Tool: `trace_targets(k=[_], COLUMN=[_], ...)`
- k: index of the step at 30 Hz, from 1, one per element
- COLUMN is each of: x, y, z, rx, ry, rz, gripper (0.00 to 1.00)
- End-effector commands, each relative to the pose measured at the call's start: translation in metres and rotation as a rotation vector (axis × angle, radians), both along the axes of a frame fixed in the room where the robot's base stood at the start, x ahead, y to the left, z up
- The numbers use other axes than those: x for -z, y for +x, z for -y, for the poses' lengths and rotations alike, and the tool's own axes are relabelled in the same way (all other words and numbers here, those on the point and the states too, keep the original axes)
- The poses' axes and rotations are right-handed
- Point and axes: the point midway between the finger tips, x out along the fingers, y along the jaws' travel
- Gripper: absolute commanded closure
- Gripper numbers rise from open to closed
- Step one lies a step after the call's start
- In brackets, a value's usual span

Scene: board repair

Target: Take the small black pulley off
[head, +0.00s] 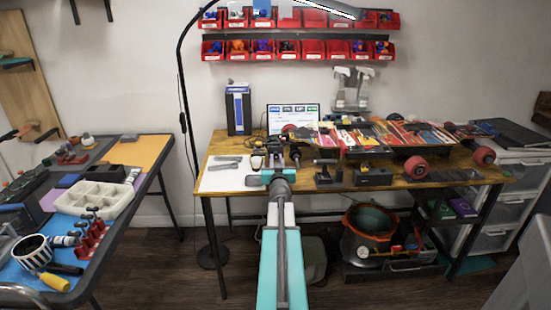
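A skateboard with a bright patterned deck (380,134) lies on the wooden workbench (425,180). Red wheels (416,167) show at its right end. At its left end, dark truck and drive parts (295,154) sit close behind my gripper. The small black pulley is too small to pick out for certain among these parts. My arm reaches forward from the bottom middle, and my gripper (272,177) is at the bench's front edge, in front of the dark parts. Its fingers are too small and partly hidden, so I cannot tell whether they hold anything.
A white sheet (222,175) with tools lies on the bench's left. Black holders (373,177) stand right of my gripper. A laptop (293,117) and blue box (238,108) stand behind. A lamp pole (181,100) rises left. A side table (147,187) holds trays and tools.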

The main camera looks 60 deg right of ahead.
Motion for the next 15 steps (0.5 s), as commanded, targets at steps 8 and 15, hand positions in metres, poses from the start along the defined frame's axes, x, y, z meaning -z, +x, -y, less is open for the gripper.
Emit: trace_targets(k=[8,15], x=[0.0,-0.0002], y=[-0.0004,-0.0013], z=[0.0003,-0.001], rx=[0.001,0.001], ry=[0.0,0.0], rz=[0.0,0.0], gripper=[0.98,0.98])
